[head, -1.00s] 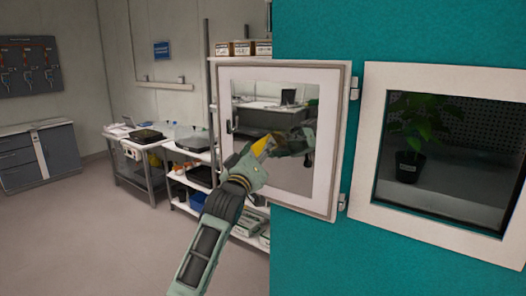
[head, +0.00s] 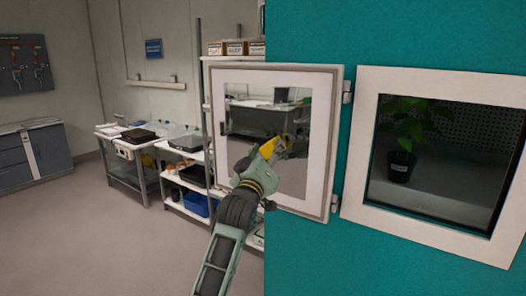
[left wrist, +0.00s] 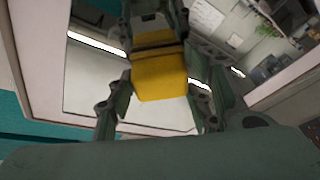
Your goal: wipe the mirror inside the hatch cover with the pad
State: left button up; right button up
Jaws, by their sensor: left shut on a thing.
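The hatch cover (head: 318,140) stands swung open on its hinges, its inner side facing me. The mirror (head: 290,182) is set in its white panel and reflects a bench and my gripper. The mirror also shows in the left wrist view (left wrist: 90,85). My left gripper (head: 272,152) is shut on the yellow pad (head: 267,148), in front of the mirror's middle. In the left wrist view the pad (left wrist: 160,77) sits between the fingers. I cannot tell whether the pad touches the glass. My right gripper is not in view.
The teal chamber wall (head: 300,30) holds a framed opening (head: 350,190) with a potted plant (head: 402,165) inside, right of the cover. Shelving (head: 187,182) and a bench (head: 125,160) stand behind at left. The floor at left is clear.

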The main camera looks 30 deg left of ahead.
pick_arm(q)
jog(key=shift+s+d, duration=0.1)
jog(key=shift+d, duration=3)
jog(key=shift+r+p, duration=0.1)
jog(key=shift+p, duration=0.35)
jog(key=shift+a+f+p, duration=0.2)
jog(key=shift+a+p, duration=0.15)
jog(key=shift+a, duration=1.7)
jog(key=shift+a+r, duration=0.1)
jog(key=shift+a, duration=3.6)
jog(key=shift+d, duration=0.1)
